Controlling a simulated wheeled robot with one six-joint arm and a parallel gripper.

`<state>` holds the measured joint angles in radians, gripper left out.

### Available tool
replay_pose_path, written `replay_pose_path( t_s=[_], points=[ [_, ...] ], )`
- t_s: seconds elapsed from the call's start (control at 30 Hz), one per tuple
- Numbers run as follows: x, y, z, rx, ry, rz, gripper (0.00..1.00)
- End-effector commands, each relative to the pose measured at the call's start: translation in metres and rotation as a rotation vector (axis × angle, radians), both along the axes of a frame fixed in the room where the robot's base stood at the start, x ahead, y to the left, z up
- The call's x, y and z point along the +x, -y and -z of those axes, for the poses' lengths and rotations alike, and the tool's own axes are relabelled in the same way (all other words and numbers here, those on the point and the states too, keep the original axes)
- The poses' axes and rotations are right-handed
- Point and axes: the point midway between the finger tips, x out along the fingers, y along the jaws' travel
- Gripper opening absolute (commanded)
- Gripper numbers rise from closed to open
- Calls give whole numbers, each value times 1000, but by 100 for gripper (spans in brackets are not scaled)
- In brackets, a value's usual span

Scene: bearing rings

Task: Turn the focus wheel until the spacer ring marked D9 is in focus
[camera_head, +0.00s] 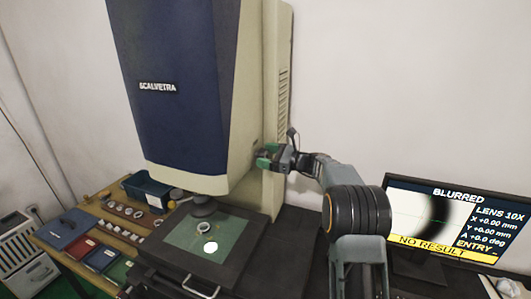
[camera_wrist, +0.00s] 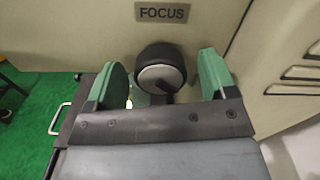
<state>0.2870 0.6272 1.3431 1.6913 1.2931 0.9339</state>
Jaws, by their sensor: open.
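The focus wheel (camera_wrist: 160,72) shows in the wrist view as a black-rimmed knob with a pale face and a dark pointer, below a FOCUS label (camera_wrist: 162,13). My gripper (camera_wrist: 165,78) is open, with its two green fingers on either side of the wheel and a gap at each side. In the head view my gripper (camera_head: 268,156) is at the side of the measuring machine (camera_head: 185,90). A ring (camera_head: 232,225) lies on the green stage plate (camera_head: 190,238) under the lens; its marking is too small to read. The monitor (camera_head: 455,222) shows a blurred dark arc, BLURRED and NO RESULT.
A wooden bench (camera_head: 95,210) at left holds several loose rings, a dark teal bin (camera_head: 148,190) and coloured trays (camera_head: 80,248). The machine's vent slots (camera_wrist: 300,73) are right of the wheel. The wall behind my arm is clear.

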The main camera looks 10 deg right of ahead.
Motion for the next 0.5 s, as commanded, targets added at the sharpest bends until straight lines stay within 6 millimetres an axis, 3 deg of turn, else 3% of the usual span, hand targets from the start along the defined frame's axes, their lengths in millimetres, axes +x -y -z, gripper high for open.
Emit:
replay_pose_path(
  t_s=[0.43,0.5],
  points=[
    [5,-8,0,0,0,0,78],
    [5,-8,0,0,0,0,73]
  ],
)
